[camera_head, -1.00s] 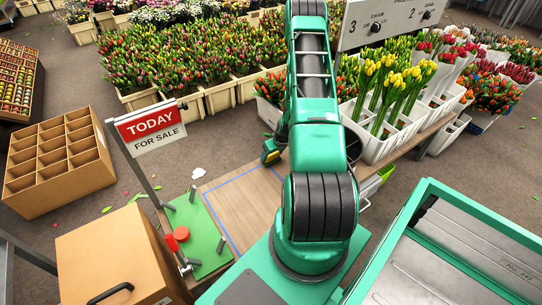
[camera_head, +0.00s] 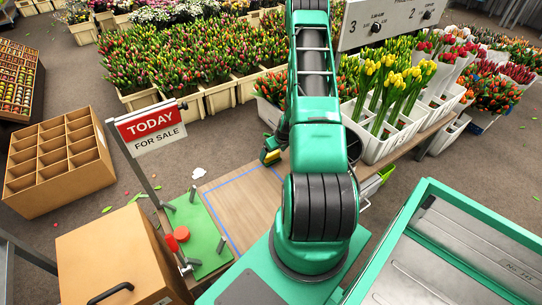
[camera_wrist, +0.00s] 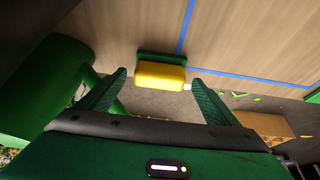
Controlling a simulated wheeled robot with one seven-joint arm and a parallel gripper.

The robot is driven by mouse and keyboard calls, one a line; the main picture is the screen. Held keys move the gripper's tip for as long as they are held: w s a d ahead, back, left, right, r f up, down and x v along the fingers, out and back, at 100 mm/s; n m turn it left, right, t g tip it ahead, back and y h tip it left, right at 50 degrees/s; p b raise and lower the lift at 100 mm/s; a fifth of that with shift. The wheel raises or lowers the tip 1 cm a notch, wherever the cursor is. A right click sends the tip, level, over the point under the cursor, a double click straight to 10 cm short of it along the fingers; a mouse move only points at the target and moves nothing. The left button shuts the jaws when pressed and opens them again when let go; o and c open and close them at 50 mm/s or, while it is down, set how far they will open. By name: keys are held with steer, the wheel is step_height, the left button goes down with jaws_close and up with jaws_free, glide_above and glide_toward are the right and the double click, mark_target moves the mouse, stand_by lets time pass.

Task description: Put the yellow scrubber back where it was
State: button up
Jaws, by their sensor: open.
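The yellow scrubber (camera_wrist: 161,73), a yellow block with a green layer along one side, shows in the wrist view at the edge of the wooden worktop (camera_wrist: 235,35). My gripper (camera_wrist: 158,78) is open, with one finger on each side of the scrubber in that view. I see gaps between it and both fingertips; whether they are level with it I cannot tell. In the head view, a small yellow patch (camera_head: 267,157) shows at the worktop's back edge beside my arm; the arm hides most of that spot.
Blue tape lines (camera_head: 219,222) mark the worktop, whose middle is clear. A green board with posts and a red knob (camera_head: 181,233) lies left. A cardboard box (camera_head: 120,250) stands at front left. White tulip bins (camera_head: 378,143) stand right of my arm.

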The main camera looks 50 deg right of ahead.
steer(key=s+a+r+g, duration=0.1)
steer(key=s+a+r, duration=0.25)
steer(key=r, duration=0.75)
steer(key=s+a+r+g, duration=0.1)
steer(key=s+a+r, duration=0.3)
steer(key=r, duration=0.7)
steer(key=s+a+r+g, duration=0.15)
steer(key=a+r, duration=0.35)
steer(key=r, duration=0.6)
steer(key=s+a+r+m, duration=0.1)
steer(key=s+a+r, duration=0.5)
steer(key=s, duration=0.2)
steer(key=s+a+r+m+y, duration=0.1)
steer(key=s+a+r+m, duration=0.1)
steer(key=s+a+r, duration=0.4)
steer(key=s+g, duration=0.1)
steer(key=s, duration=0.2)
steer(key=shift+s+m, duration=0.15)
steer(key=shift+m, duration=0.15)
